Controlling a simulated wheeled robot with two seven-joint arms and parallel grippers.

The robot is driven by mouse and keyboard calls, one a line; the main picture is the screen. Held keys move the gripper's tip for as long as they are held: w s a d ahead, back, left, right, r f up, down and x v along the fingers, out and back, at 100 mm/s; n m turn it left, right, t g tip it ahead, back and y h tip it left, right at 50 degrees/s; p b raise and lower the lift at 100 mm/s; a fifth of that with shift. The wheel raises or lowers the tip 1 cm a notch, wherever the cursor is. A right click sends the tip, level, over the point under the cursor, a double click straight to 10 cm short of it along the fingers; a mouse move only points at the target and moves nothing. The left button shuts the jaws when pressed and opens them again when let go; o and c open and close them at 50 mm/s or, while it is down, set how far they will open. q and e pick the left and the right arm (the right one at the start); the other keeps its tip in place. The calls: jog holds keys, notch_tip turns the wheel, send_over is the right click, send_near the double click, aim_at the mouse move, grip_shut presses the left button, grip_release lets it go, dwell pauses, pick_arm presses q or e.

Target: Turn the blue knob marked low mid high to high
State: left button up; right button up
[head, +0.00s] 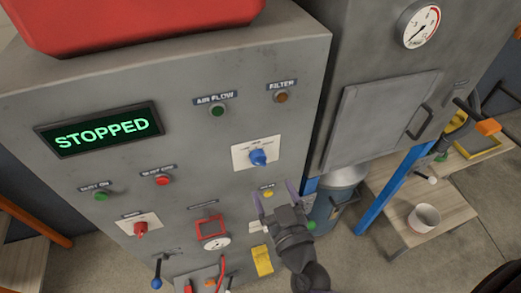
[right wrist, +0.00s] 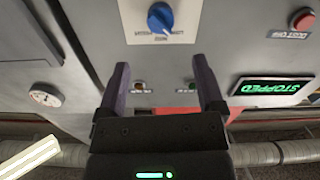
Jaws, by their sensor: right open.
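The blue knob (head: 258,157) sits on a white plate (head: 240,155) on the grey cabinet front, below the FILTER lamp. In the right wrist view the blue knob (right wrist: 160,18) shows at the top edge, on its white plate (right wrist: 128,17). The plate's lettering is too small to read surely, and I cannot tell which mark the knob points to. My right gripper (head: 275,197) is open and empty, below the knob and apart from it. Its two fingers (right wrist: 161,75) show spread in the right wrist view, with the knob beyond their tips. My left gripper is not in view.
A STOPPED display (head: 107,130), a red knob (head: 141,228), a blue-tipped lever (head: 157,283) and several buttons share the panel. A blue post (head: 393,190) and a wooden table (head: 385,190) stand at the right.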

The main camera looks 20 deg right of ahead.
aim_at(261, 164)
jog(key=w, duration=0.8)
jog(key=shift+w+a+f, duration=0.15)
jog(key=shift+w, duration=0.15)
grip_shut()
